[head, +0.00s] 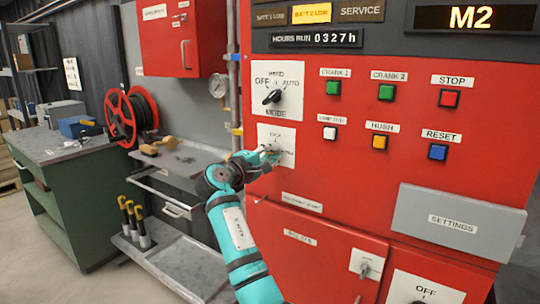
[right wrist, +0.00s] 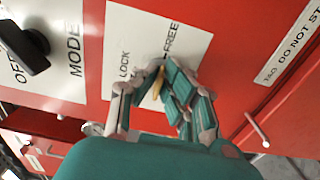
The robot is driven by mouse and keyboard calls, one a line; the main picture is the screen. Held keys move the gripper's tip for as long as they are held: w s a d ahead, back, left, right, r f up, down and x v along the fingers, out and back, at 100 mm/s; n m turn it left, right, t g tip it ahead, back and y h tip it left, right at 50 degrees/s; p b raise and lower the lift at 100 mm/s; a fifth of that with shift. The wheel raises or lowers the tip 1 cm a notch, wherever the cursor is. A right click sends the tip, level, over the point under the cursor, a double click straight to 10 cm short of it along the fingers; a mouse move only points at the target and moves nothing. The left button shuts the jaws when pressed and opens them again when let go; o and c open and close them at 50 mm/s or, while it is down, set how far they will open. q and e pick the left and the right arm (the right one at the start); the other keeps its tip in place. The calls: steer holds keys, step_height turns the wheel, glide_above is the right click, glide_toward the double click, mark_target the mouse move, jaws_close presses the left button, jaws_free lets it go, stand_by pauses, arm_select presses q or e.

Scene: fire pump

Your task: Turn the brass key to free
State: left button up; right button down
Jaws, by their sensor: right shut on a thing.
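The brass key (right wrist: 158,84) shows as a small yellow piece between the fingers of my right gripper (right wrist: 162,74) in the right wrist view. It stands at a white plate (right wrist: 128,35) marked LOCK and FREE. The fingers are shut on the key and cover most of it, so I cannot tell which label it points to. In the head view my right gripper (head: 270,154) is at the same white plate (head: 274,133) on the red panel, and the key is hidden there. My left gripper is not in view.
The black mode knob (head: 272,97) is just above the key plate. Coloured buttons, such as the white one (head: 330,133), are to the right. A grey settings cover (head: 455,222) sticks out lower right. A hose reel (head: 130,115) and a grey bench are to the left.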

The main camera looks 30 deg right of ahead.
steer(key=c, duration=1.5)
jaws_free()
steer(key=v, duration=1.2)
steer(key=shift+f, duration=0.15)
